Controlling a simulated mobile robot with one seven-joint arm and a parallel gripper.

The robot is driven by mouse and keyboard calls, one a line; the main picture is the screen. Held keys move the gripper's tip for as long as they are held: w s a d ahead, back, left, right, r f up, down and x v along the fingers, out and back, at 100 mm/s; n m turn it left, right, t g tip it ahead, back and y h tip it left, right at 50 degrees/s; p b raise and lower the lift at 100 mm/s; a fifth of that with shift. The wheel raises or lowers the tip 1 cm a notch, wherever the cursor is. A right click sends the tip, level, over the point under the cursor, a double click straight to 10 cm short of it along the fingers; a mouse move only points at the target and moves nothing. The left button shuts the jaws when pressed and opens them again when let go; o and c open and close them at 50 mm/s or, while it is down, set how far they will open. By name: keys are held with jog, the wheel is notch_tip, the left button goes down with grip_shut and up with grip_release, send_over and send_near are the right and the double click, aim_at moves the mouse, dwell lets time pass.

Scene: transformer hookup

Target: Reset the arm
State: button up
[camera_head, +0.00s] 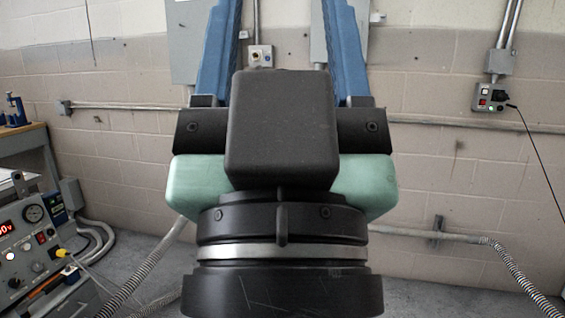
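My gripper (282,20) fills the middle of the head view, seen from behind and pointing up and away toward the wall. Its two blue fingers stand wide apart, and their tips run up to or past the top edge. Nothing shows held between them; only the wall and wall-mounted boxes show in the gap. The black housing hides the lower part of the gap.
A control panel (30,240) with gauge, knobs and red display stands at the lower left. A bench (25,130) holds a blue tool. A switch box (490,98) with a black cable and conduits (130,106) line the block wall. Grey floor shows on both sides.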

notch_tip(320, 180, up, 24)
jog(key=p, duration=2.1)
jog(key=shift+f, duration=0.2)
jog(key=shift+c, duration=0.7)
jog(key=shift+w, duration=0.15)
jog(key=shift+c, duration=0.2)
